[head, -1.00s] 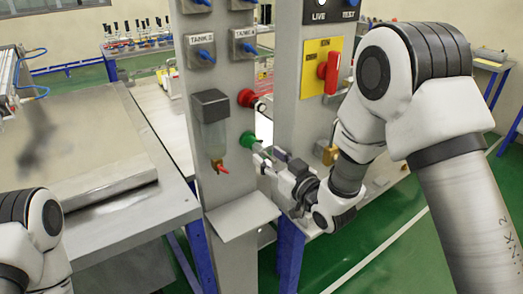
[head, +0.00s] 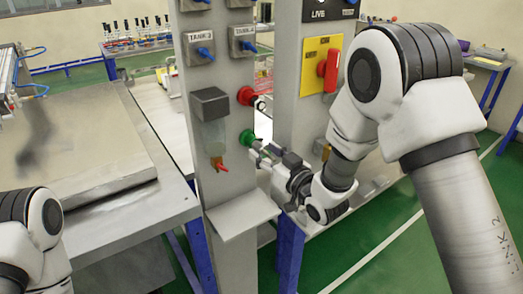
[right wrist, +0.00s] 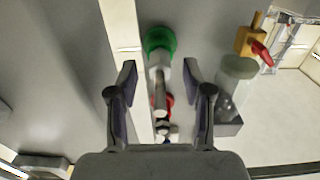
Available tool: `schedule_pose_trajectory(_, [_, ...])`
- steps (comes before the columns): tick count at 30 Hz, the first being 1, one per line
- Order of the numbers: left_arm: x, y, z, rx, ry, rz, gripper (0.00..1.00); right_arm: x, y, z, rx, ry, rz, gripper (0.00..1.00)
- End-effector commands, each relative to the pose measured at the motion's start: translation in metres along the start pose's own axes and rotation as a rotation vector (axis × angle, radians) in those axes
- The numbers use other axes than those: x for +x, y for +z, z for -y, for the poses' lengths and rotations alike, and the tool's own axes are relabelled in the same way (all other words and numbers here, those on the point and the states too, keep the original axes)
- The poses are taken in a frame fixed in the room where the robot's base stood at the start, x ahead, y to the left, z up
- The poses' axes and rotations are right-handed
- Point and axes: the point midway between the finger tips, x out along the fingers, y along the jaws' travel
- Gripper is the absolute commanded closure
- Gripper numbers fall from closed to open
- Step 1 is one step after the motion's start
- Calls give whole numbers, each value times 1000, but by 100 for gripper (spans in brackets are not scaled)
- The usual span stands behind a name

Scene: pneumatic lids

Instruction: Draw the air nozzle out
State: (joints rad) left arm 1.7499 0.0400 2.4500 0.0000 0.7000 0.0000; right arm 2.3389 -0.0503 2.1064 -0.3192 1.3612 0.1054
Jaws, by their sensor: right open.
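The air nozzle (right wrist: 159,76) is a pale grey metal fitting that sits in the green socket (right wrist: 159,40) on the side of the grey post. In the head view the green socket (head: 247,138) is on the post below the red one, with the nozzle (head: 257,146) pointing out to the right. My right gripper (right wrist: 160,84) is open, with one finger on each side of the nozzle and a gap on both sides. In the head view my right gripper (head: 264,155) is close to the socket. My left arm shows at the lower left, but its gripper is out of view.
A red socket (head: 246,96) with a fitting is just above the green one. A filter bowl (head: 214,139) with a red drain lever (head: 220,167) hangs on the post's front. A small shelf (head: 236,216) juts out below. A second post (head: 300,117) stands right.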

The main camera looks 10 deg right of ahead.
Motion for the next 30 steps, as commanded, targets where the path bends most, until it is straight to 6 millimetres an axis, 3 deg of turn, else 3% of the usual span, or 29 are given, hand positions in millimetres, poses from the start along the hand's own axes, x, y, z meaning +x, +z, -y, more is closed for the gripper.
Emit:
schedule_pose_trajectory(5, [0, 0, 0, 0, 0, 0, 60, 0, 0, 0, 0, 0, 0, 54])
schedule_pose_trajectory(9, [0, 0, 0, 0, 0, 0, 60, 0, 0, 0, 0, 0, 0, 100])
schedule_pose_trajectory(30, [4, 0, 0, 0, 0, 0, 60, -17, 0, 0, 0, 1, 0, 100])
